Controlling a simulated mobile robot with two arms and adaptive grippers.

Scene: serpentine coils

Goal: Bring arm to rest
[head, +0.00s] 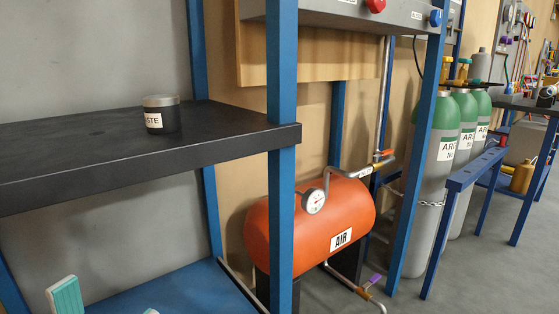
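Two pale teal-and-white fingertips at the bottom left of the head view look like my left gripper (107,297). They stand well apart with nothing seen between them, in front of the lower blue shelf. The rest of that gripper and its arm are below the picture edge. My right gripper is not in view. A dark jar with a grey lid and a label ending in "STE" (161,115) stands upright on the black shelf (70,160), above and apart from the fingertips.
Blue posts (281,160) frame the shelf. Behind them is an orange air tank (338,212) with a gauge and pipes. Green-topped grey gas cylinders (432,180) stand at right by a low blue frame (470,173). Grey floor (490,270) is clear at lower right.

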